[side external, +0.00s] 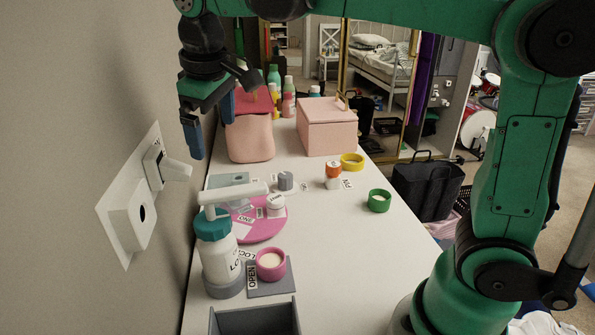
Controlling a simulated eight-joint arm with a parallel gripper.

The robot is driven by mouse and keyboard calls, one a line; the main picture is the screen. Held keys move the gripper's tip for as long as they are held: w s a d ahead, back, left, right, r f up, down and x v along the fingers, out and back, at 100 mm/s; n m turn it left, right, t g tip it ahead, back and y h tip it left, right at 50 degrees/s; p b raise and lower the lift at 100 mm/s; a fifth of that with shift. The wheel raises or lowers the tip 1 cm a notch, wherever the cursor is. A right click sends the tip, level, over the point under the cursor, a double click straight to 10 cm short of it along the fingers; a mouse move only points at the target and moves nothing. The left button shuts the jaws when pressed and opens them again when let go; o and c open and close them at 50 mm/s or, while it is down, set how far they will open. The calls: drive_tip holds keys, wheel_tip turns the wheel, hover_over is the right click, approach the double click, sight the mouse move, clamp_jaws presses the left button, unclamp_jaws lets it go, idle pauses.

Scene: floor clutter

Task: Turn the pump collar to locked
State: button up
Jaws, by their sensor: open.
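The pump bottle (219,262) is white with printed lettering and stands upright in a grey round holder (224,287) near the front left of the white counter. Its teal collar (211,225) sits under a white pump head (234,196) whose spout points right. An OPEN label (252,277) and a partly hidden label reading LOC (246,254) lie beside the bottle. I cannot tell the collar's setting. My gripper (210,125) has blue fingers, is open and empty, and hangs above and behind the bottle near the wall, apart from it.
A wall plate with a lever (177,170) juts out at left. The counter's right front is clear.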

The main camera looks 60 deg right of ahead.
sight(206, 193)
drive_tip(key=a+g, duration=0.1)
drive_tip(key=s+a+y, duration=0.1)
drive_tip(key=a, duration=0.1)
drive_tip(key=s+a+f+g, duration=0.1)
drive_tip(key=a, duration=0.1)
drive_tip(key=shift+s+m+g+y, duration=0.25)
drive_tip(key=shift+m+g+y, duration=0.05)
drive_tip(key=shift+m, duration=0.1)
wheel_tip(206, 193, down, 5)
drive_tip(key=shift+d+f, duration=0.1)
drive_tip(key=shift+f, duration=0.1)
wheel_tip(206, 193, up, 10)
idle(0.4)
